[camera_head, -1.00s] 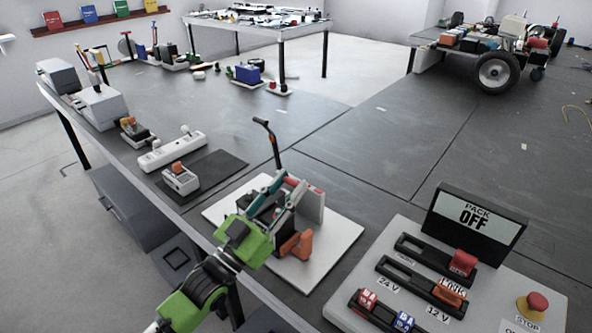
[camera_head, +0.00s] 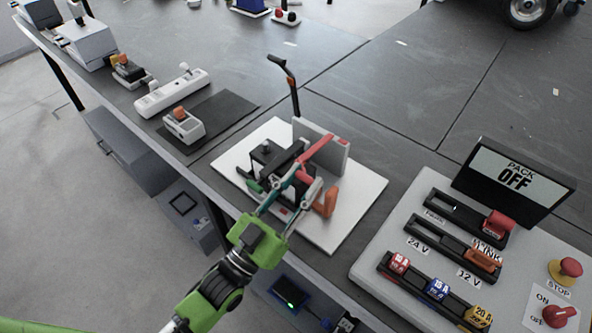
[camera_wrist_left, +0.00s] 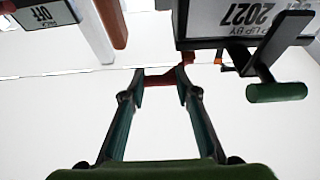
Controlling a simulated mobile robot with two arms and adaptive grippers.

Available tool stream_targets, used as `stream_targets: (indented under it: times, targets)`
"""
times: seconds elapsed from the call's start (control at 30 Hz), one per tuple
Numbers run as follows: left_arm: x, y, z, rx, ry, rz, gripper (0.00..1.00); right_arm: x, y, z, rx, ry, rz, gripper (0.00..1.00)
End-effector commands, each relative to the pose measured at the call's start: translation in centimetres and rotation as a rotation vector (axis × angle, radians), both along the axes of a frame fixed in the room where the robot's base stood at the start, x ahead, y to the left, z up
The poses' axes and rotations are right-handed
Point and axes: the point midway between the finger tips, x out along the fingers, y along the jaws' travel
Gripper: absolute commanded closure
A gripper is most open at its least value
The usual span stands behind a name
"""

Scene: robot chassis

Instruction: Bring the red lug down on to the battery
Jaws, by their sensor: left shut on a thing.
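The red lug (camera_head: 319,151) is a red strip that slopes beside the battery in the head view. My left gripper (camera_head: 305,180) is shut on its lower end; in the left wrist view red shows between the fingertips (camera_wrist_left: 162,76). The battery (camera_head: 268,154) is a dark box on a white board, just left of the lug. The left wrist view shows its labelled side (camera_wrist_left: 235,18), upside down. The fingers partly hide the battery, and I cannot tell whether the lug touches it. My right gripper is not in view.
The white board (camera_head: 357,187) also holds a grey upright block (camera_head: 333,158), an orange handle (camera_head: 327,203) and a tall black lever (camera_head: 287,78). A green handle (camera_wrist_left: 277,92) juts from the battery side. A switch panel (camera_head: 405,262) with an OFF display (camera_head: 514,178) stands right.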

Motion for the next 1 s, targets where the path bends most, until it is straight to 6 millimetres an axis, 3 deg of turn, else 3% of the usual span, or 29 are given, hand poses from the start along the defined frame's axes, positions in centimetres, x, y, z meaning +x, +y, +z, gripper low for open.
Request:
stream_targets:
  times: [0.03,0.37,0.4,0.47,1.0]
  targets:
    - [0.03,-0.14,-0.75,0.010,0.016,0.000,1.00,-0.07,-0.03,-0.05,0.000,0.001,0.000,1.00]
    - [0.01,-0.16,-0.72,0.011,0.015,0.000,1.00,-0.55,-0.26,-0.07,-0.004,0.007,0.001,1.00]
    - [0.02,-0.16,-0.71,0.010,0.014,0.000,0.69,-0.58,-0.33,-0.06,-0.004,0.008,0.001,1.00]
    - [0.02,-0.15,-0.67,0.009,0.013,0.000,0.54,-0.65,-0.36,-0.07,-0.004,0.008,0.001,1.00]
    - [-0.11,0.05,-0.31,0.005,0.005,0.001,0.54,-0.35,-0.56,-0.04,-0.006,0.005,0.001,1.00]
